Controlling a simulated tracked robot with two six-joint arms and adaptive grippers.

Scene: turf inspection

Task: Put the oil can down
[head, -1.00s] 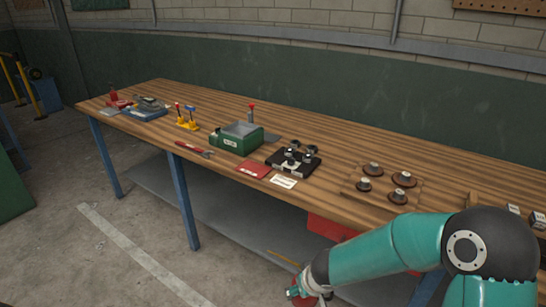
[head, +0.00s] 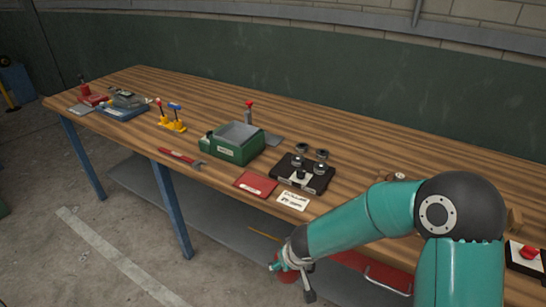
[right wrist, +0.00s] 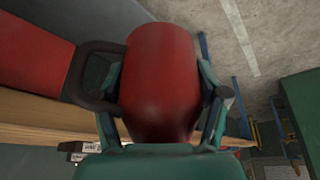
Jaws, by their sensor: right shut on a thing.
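The oil can is a red rounded body (right wrist: 162,75) that fills the middle of the right wrist view, with a dark loop (right wrist: 88,72) at its left side. My right gripper (right wrist: 165,105) is shut on it, with one finger on each side. In the head view the gripper (head: 291,266) and a small red part of the can (head: 287,275) are low in front of the bench's front edge, below the top. The can hangs clear of the benchtop; its far end is hidden. My left gripper is out of view.
The wooden bench (head: 235,98) carries a green box (head: 232,143), a black block with round knobs (head: 303,174), a red booklet (head: 256,184), a white card (head: 294,200) and a red-handled tool (head: 181,156). A red drawer (head: 372,266) is under the bench. Bare wood shows left of the booklet.

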